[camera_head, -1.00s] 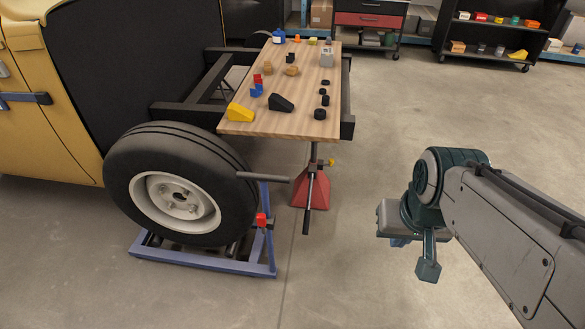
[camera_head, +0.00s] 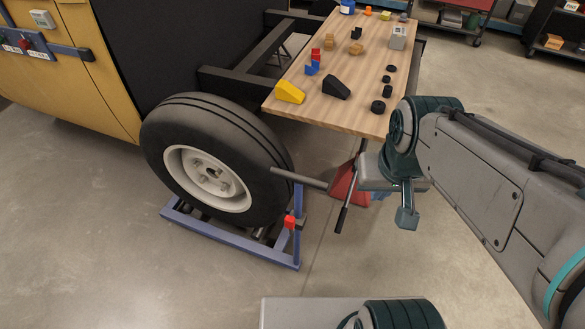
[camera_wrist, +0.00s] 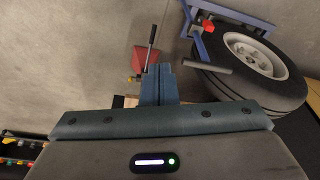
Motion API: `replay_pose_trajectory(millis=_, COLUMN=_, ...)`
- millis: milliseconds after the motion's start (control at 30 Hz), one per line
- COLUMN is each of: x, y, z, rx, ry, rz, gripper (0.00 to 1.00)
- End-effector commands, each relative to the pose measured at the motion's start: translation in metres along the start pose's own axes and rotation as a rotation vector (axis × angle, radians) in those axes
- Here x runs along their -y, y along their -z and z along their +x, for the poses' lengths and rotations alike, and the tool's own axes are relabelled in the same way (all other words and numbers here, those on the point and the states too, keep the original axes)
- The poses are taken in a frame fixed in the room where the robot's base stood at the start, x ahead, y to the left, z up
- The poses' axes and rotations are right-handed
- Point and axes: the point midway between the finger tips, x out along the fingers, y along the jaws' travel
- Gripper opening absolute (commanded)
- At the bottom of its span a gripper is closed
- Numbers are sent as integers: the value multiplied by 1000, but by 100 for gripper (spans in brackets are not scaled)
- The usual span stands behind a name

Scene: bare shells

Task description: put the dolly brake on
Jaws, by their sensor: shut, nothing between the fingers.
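The blue wheel dolly (camera_head: 228,238) sits on the floor around the foot of the black tyre (camera_head: 216,160). It has an upright post at its right side with a red brake piece (camera_head: 290,222) low on it and a grey bar (camera_head: 300,178) higher up. In the wrist view the red piece (camera_wrist: 207,25) and the blue frame (camera_wrist: 240,10) show at the upper right. My gripper (camera_wrist: 158,88) is shut and empty, well apart from the dolly. In the head view its fingers are mostly hidden below my wrist, right of the dolly.
A wooden table (camera_head: 330,108) with small blocks, wedges and black discs stands behind the wheel. A red jack stand (camera_head: 345,184) with a black lever (camera_head: 342,220) lies between the dolly and my arm. The floor in front of the dolly is clear.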

Motion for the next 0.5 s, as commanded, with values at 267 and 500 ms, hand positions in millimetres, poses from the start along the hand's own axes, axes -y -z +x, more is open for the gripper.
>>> replay_pose_trajectory(millis=267, x=0, y=-1, z=3, rx=5, ry=2, rz=1, gripper=0)
replay_pose_trajectory(millis=500, x=14, y=-10, z=64, rx=164, ry=90, rz=-7, gripper=0)
